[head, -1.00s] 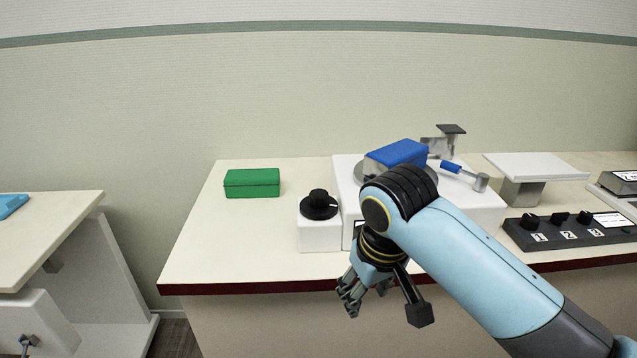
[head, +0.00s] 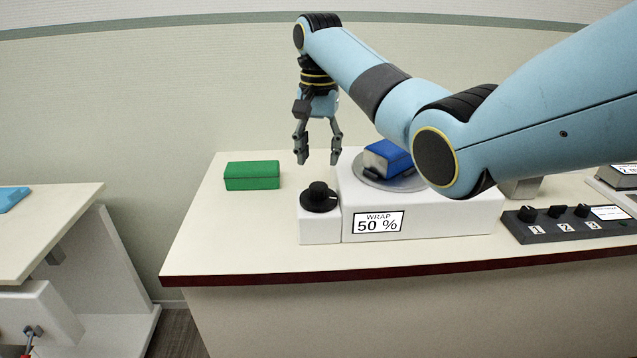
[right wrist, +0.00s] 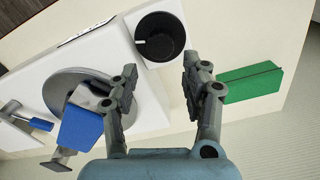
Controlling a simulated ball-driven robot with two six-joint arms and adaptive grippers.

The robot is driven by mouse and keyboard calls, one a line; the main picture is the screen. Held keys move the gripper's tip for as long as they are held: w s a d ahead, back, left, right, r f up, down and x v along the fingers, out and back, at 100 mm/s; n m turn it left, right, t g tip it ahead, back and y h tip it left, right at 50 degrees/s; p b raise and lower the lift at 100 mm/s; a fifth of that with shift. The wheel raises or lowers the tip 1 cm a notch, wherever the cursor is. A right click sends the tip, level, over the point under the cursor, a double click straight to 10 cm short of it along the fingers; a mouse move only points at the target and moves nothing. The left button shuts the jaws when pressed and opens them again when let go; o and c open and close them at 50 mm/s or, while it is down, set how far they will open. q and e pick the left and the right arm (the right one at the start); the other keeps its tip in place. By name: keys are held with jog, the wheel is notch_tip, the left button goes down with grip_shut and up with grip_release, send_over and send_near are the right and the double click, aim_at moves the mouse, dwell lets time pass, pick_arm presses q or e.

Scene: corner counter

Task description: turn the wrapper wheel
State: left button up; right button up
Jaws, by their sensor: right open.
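The wrapper wheel is a black knob (head: 318,197) on a small white block at the left end of the white wrapper (head: 460,218). The wrapper's label (head: 378,222) reads "WRAP 50 %". A blue box (head: 388,157) sits on its round grey turntable (head: 362,176). My right gripper (head: 318,160) is open and empty, fingers pointing down, above the knob and apart from it. In the right wrist view the knob (right wrist: 159,38) lies just beyond and between the open fingertips (right wrist: 158,70). My right arm hides part of the wrapper in the head view. My left gripper is not in view.
A green box (head: 252,176) lies on the counter left of the knob. A black panel with several numbered knobs (head: 568,222) stands at the right. The counter's front left (head: 235,245) is clear. Another counter (head: 50,225) stands at far left.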

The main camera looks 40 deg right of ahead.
aim_at(318, 186)
notch_tip(318, 186, down, 8)
jog(key=shift+r, duration=0.1)
jog(key=c, duration=0.9)
